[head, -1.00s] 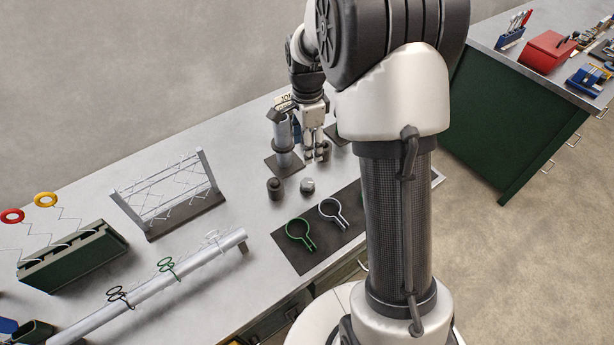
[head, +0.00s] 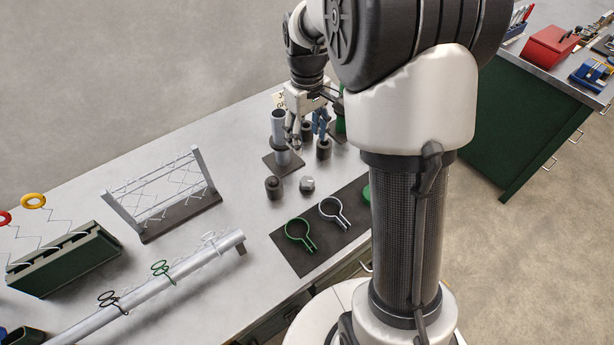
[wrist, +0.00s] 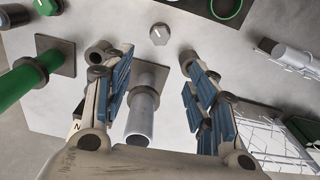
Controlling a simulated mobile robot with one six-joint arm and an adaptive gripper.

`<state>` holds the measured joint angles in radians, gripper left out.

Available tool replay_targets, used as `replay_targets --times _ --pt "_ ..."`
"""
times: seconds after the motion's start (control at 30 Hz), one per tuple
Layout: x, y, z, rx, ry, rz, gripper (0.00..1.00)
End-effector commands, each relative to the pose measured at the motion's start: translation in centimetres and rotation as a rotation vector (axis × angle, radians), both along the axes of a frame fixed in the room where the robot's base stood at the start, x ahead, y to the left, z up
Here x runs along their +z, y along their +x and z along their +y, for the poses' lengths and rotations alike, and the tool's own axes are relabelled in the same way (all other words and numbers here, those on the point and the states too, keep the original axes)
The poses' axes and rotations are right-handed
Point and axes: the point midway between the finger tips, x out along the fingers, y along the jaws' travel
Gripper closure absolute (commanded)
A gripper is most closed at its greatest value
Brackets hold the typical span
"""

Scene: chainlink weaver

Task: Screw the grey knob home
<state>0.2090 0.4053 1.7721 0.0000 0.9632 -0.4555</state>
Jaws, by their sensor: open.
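A small grey hexagonal knob (head: 307,184) sits loose on the bench top, in front of the grey upright post (head: 279,128). In the wrist view the knob (wrist: 159,34) shows a white mark on its top face. The wrist view shows this post (wrist: 140,120) between my fingers in the picture. My gripper (head: 309,143) is open above the bench, behind the knob and near the post. In the wrist view my fingers (wrist: 145,57) are apart with nothing held between them.
A dark knob (head: 274,187) stands left of the grey one. A dark mat (head: 309,257) holds ring clamps. A green post (wrist: 18,82) with a green knob is close by. A wire rack (head: 165,204) and a long pipe (head: 150,290) lie to the left.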

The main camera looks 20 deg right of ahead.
Motion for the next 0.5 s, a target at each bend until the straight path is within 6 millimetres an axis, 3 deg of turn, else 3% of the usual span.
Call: replay_targets --times 0.5 --pt "-11.1 -0.1 0.0 -0.004 0.001 0.005 0.47"
